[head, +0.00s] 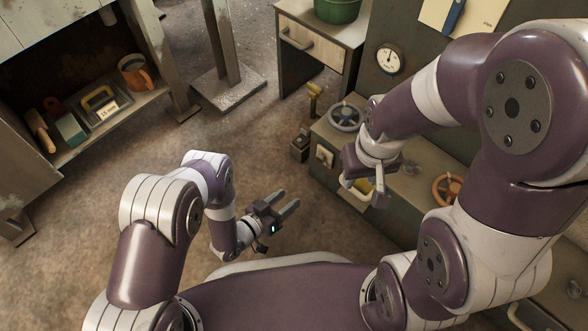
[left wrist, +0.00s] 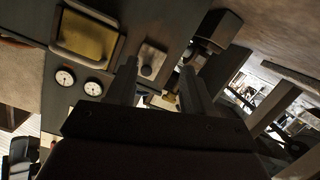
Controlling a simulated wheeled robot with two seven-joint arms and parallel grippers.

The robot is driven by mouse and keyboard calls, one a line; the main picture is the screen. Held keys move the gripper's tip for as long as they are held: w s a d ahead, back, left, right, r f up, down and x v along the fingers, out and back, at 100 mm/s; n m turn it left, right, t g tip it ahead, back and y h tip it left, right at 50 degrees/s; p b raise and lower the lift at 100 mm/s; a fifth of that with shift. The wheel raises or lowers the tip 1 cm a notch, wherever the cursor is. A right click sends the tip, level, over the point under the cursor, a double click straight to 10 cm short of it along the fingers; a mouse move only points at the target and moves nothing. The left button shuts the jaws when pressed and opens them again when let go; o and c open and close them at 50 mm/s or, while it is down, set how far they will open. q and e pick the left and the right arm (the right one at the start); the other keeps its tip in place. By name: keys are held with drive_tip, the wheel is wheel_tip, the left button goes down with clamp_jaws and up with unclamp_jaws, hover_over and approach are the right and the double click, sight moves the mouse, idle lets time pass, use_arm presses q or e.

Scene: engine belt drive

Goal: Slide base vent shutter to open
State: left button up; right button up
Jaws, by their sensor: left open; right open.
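I cannot surely pick out the base vent shutter in either view. The green machine cabinet (head: 328,133) has a pale square plate with a knob (head: 325,156) on its front face. The plate also shows in the left wrist view (left wrist: 150,62), beyond the fingertips. A pale-framed yellow panel (left wrist: 88,38) is beside it. My left gripper (head: 289,198) is open and empty, low over the floor in front of the cabinet and apart from it. My right gripper (head: 364,180) is near the cabinet's front edge and hides part of that face; it is open with nothing seen in it.
A grey handwheel (head: 345,116) and an orange handwheel (head: 447,188) are on the cabinet. A dark box (head: 300,146) stands by its left end. Two round gauges (left wrist: 78,83) are below the yellow panel in the left wrist view. A shelf (head: 110,112) holds tools.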

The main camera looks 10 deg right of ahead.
use_arm(q)
drive_tip(key=t+h, duration=0.2)
approach(319, 160)
drive_tip(key=b+x, duration=0.7)
drive_tip(key=x, duration=0.1)
drive_tip(key=shift+w+d+f, duration=0.15)
drive_tip(key=shift+w, duration=0.05)
drive_tip(key=shift+w+d+r, duration=0.2)
drive_tip(key=shift+d, duration=0.05)
clamp_jaws()
drive_tip(key=shift+f, duration=0.1)
